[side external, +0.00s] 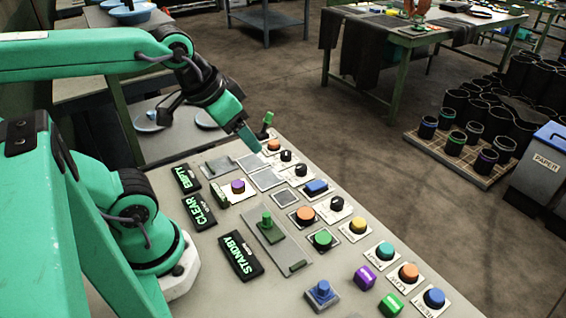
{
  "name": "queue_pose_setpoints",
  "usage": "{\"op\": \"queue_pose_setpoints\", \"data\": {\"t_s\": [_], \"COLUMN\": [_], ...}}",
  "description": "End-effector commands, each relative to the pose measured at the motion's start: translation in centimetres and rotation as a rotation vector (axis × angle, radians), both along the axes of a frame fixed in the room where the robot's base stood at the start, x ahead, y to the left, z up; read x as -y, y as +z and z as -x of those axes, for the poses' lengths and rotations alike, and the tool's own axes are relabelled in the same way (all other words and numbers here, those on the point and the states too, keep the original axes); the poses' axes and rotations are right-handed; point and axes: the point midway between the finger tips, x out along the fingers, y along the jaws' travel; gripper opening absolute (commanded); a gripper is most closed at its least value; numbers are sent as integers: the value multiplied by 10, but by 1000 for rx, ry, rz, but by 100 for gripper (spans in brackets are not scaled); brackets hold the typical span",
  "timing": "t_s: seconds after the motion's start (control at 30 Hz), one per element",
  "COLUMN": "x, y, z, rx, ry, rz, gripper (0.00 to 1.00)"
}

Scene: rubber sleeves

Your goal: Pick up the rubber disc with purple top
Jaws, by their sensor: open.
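No item is plainly a loose rubber disc with a purple top. A round purple-topped knob (238,186) sits on a pale plate on the console, between the CLEAR and EMPTY labels and the middle of the panel. A black rubber sleeve with a purple rim (485,162) stands on the pallet on the floor at the right, far from my arm. My gripper (249,139) hangs above the far part of the console, up and slightly right of the purple knob, pointing down. It is open and appears empty; the gap between its fingers is hard to see.
The console (205,262) holds several coloured buttons, black knobs, a green lever (266,222) and a purple cube (365,278). Black label plates lie near my base. Beyond are the pallet (425,145), stacked black sleeves (535,90), a paper bin (540,170) and open floor.

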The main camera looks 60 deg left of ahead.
Motion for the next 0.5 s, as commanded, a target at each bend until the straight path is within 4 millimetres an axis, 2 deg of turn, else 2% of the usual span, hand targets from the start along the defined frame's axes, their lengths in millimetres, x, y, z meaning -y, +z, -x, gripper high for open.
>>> {"op": "queue_pose_setpoints", "data": {"t_s": [0.27, 0.5], "x": [-6, -26], "y": [-6, -28], "z": [-5, -20], "rx": [-29, -116], "ry": [12, 40], "rz": [-7, -24], "gripper": [62, 62]}}
